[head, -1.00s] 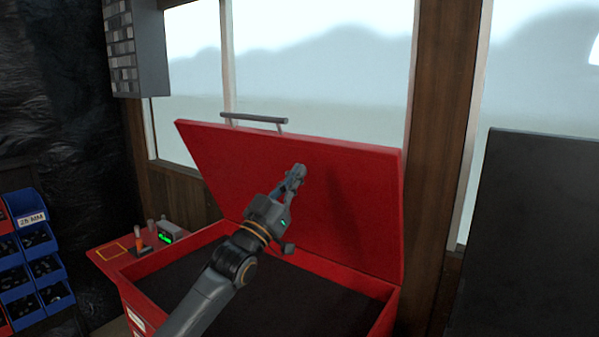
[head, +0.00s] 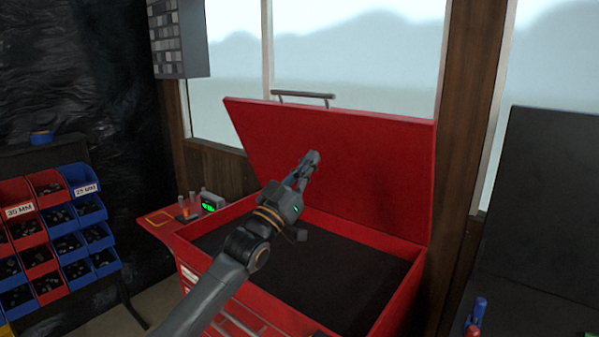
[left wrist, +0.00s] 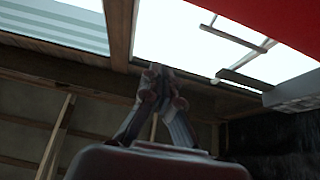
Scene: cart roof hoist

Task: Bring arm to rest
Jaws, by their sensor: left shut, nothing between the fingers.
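My left gripper (head: 309,163) is shut and empty. It is raised in front of the open red lid (head: 375,170) of the cart, above the dark-lined well. In the left wrist view its fingers (left wrist: 160,75) meet at the tips and point up toward the roof beams and bright window. Part of the red lid shows at the top right of that view. The red cart (head: 187,247) stands below the arm with its lid up and a grey bar handle (head: 303,95) on the lid's top edge. My right gripper is not in view.
A side shelf on the cart holds a small box with a green display (head: 211,201) and some small tools. A rack of red and blue bins (head: 70,245) stands at the left. A dark panel (head: 540,200) is at the right, with blue and red handles (head: 477,315) below it.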

